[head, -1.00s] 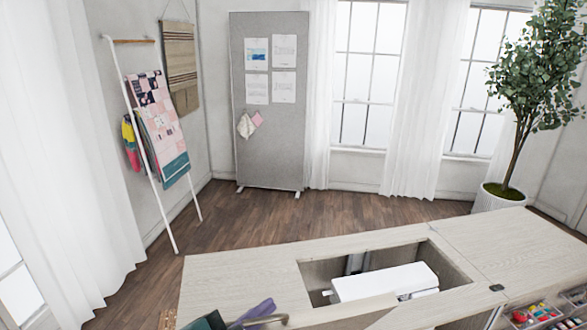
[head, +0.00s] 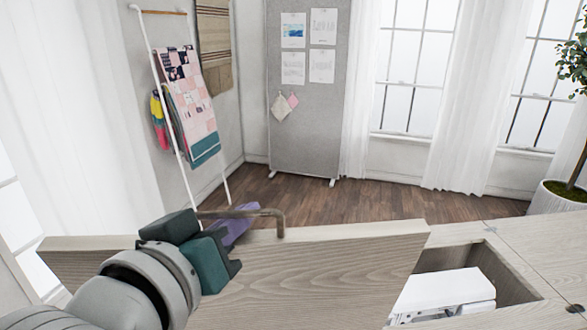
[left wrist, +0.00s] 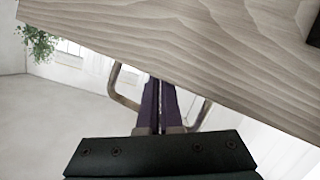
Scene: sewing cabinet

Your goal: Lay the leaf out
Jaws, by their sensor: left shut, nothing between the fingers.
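The leaf (head: 330,270) is a pale wood-grain panel standing steeply tilted in front of the cabinet top. A bronze bar handle (head: 255,213) shows at its upper edge. My left gripper (head: 235,225), with purple fingers and a dark green body, is at this handle. In the left wrist view, the shut purple fingers (left wrist: 158,105) lie between the two sides of the handle (left wrist: 122,88), beneath the leaf (left wrist: 190,60). Nothing is held between them. Whether the fingers touch the bar is unclear. My right gripper is out of view.
The cabinet top (head: 545,250) has an open well with a white sewing machine (head: 445,292) to the right of the leaf. A ladder rack with quilts (head: 188,105), a grey pinboard (head: 305,120) and a potted tree (head: 565,190) stand well behind. Wooden floor lies clear between.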

